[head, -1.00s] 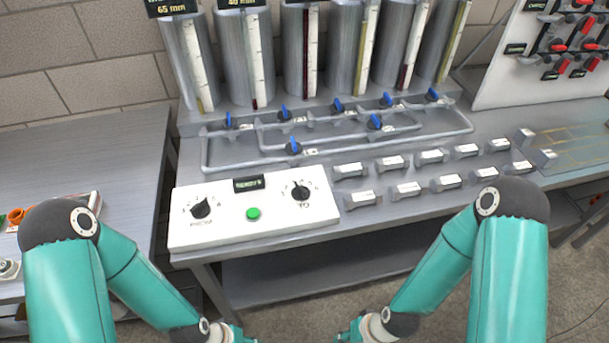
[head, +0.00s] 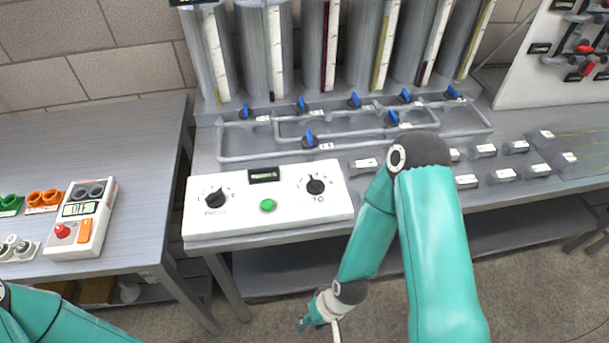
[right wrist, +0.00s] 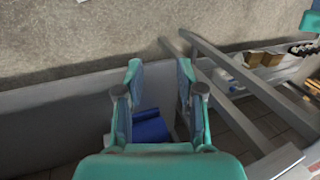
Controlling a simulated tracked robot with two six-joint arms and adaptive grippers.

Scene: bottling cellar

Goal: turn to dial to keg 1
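The TO dial (head: 316,186) is a black knob with a pointer on the right part of a white control box (head: 240,222). Its pointer seems to aim roughly upward; its scale marks are too small to read. My right gripper (head: 318,322) is low in front of the bench, below the box and apart from the dial. In the right wrist view the right gripper (right wrist: 159,82) is open, with nothing between its fingers. My left gripper is out of view; only part of its arm shows at bottom left.
The box also carries a FROM dial (head: 215,198), a green button (head: 268,206) and a small display (head: 264,174). Blue-handled valves (head: 310,138) and pipes lie behind it. A device reading OFF (head: 82,220) sits on the left table.

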